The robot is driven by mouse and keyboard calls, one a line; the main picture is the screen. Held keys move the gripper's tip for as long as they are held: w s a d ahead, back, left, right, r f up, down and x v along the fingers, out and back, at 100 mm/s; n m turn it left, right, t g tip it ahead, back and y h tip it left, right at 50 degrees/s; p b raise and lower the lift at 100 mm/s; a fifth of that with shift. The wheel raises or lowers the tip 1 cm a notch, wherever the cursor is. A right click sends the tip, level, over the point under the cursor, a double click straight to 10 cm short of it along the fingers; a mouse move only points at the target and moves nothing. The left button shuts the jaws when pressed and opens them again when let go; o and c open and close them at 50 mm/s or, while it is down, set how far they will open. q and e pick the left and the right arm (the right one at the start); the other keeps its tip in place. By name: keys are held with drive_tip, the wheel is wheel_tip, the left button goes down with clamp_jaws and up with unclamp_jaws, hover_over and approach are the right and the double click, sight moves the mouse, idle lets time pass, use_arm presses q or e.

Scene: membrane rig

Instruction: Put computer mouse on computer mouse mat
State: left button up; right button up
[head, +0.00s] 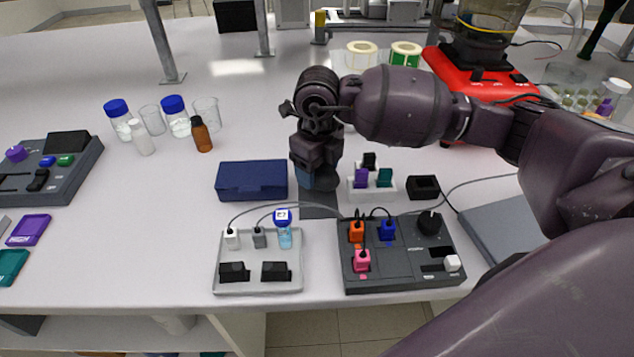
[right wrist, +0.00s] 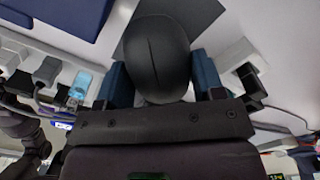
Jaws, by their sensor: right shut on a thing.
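The computer mouse (right wrist: 157,62) is dark and rounded with a seam line. In the right wrist view it sits between the two blue fingers of my right gripper (right wrist: 161,82), which is shut on it. The mouse mat (right wrist: 204,18) is a flat dark grey sheet seen behind the mouse. In the head view my right gripper (head: 316,180) points down just behind the mat (head: 319,211), whose front part shows. The mouse is hidden there by the gripper. I cannot tell whether the mouse touches the mat. My left gripper is not in view.
A dark blue box (head: 251,181) stands left of the gripper. A white holder with coloured plugs (head: 372,190) is close on the right. A grey tray (head: 258,289) and a dark control panel (head: 400,268) with cables lie in front.

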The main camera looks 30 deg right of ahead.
sight(317, 193)
wheel_tip(317, 193, down, 4)
drive_tip(key=shift+r, duration=0.1)
drive_tip(key=shift+f, duration=0.3)
drive_tip(key=shift+r, duration=0.1)
drive_tip(key=o, duration=1)
